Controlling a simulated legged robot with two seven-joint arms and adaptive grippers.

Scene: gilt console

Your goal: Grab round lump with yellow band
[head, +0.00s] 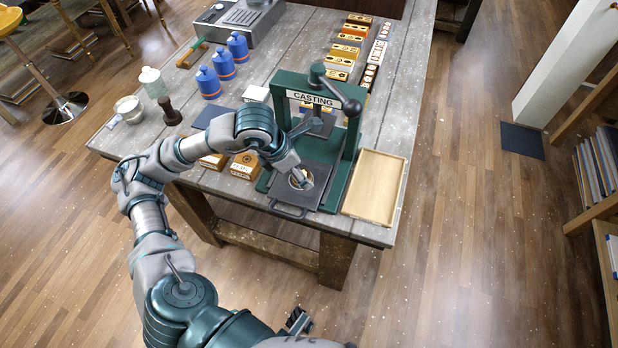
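A green press (354,135) labelled "CASTING" stands near the table's front edge, with a dark flat plate (288,197) and handle in front. A small round pale-and-tan thing (296,182) lies on that plate. It may be the round lump, but a yellow band cannot be made out. My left gripper (302,177) reaches down over it and partly hides it; its finger opening and any contact are too small to tell. A small dark gripper part (298,320), probably my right gripper, shows low at the bottom edge, away from the table.
An empty wooden tray (375,187) lies right of the press. Several blue bottle-shaped pieces (208,83) with orange bands, a glass jar (153,82) and a dark stamp (169,111) stand left. Orange and wooden blocks (245,164) sit left of the press; more blocks (344,51) line the back.

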